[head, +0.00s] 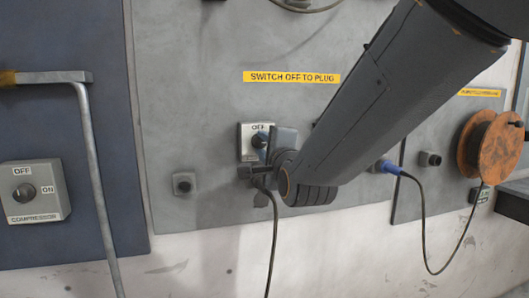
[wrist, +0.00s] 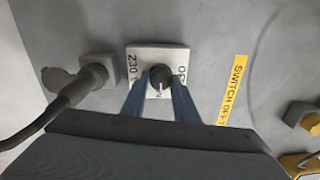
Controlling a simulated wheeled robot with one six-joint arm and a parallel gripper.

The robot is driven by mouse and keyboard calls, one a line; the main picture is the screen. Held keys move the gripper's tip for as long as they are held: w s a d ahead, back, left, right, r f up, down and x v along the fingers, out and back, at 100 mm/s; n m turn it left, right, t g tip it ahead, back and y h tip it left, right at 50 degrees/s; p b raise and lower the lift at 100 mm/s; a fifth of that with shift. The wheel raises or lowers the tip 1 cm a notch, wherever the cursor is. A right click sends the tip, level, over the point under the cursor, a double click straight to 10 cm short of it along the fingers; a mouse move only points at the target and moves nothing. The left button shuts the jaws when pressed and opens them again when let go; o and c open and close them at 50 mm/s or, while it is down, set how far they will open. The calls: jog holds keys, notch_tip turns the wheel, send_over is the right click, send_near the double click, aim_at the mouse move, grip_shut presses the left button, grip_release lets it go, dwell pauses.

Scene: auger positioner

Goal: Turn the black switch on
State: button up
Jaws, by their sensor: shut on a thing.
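The black switch is a round knob (wrist: 160,76) on a pale square plate (wrist: 141,55) in the wrist view. The plate carries "OFF" on its right side and "230 V" on its left. My gripper (wrist: 160,90) has its two blue fingers on either side of the knob, shut on it. A pale mark shows on the knob's lower side; I cannot surely read its setting. In the head view the switch plate (head: 244,142) stands on the grey panel, with "OFF" at its top. My gripper (head: 266,146) and wrist cover its right and lower parts.
A black plug and cable (wrist: 85,88) sit beside the switch plate in the wrist view. A compressor switch box (head: 34,191) and a bent pipe (head: 96,180) are at left in the head view. A blue plug (head: 388,167) and an orange reel (head: 488,147) are at right.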

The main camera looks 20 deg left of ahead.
jog(key=shift+r+m, duration=0.15)
jog(key=shift+m, duration=0.15)
jog(key=o, duration=1)
jog(key=shift+w, duration=0.1)
jog(key=shift+o, duration=0.2)
jog(key=b+v, duration=0.1)
jog(key=v, duration=0.6)
jog(key=shift+s+d+b, duration=0.2)
jog(key=shift+s+b, duration=0.15)
jog(key=shift+b, duration=0.05)
